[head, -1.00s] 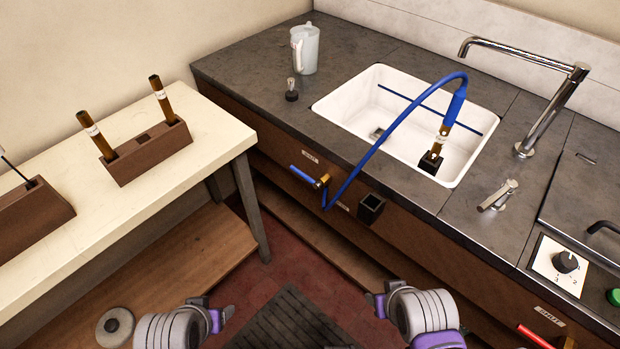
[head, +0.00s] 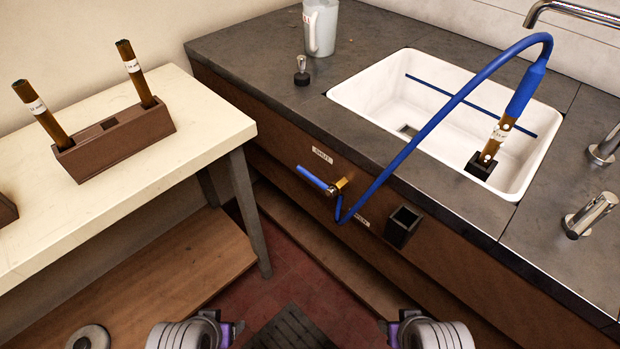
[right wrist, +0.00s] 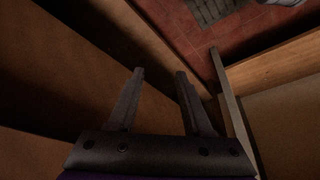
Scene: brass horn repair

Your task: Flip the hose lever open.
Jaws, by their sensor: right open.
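The hose lever (head: 312,178) is a blue handle on a brass valve (head: 341,186) on the cabinet front, below the counter edge. It points up and left from the valve, across the cabinet face. A blue hose (head: 425,130) runs from the valve over the counter to a brown tube (head: 495,140) in the sink. My left gripper (head: 233,332) is low in the head view, below and left of the lever, its jaw gap unclear. My right gripper (head: 386,328) is below and right of the lever, apart from it. It is open and empty in the right wrist view (right wrist: 160,73).
A black square holder (head: 402,226) juts from the cabinet front, right of the valve. The white sink (head: 365,100) is set in the dark counter (head: 250,45). A cream table (head: 215,125) with a wooden tube rack (head: 120,140) stands at left. Red floor lies between.

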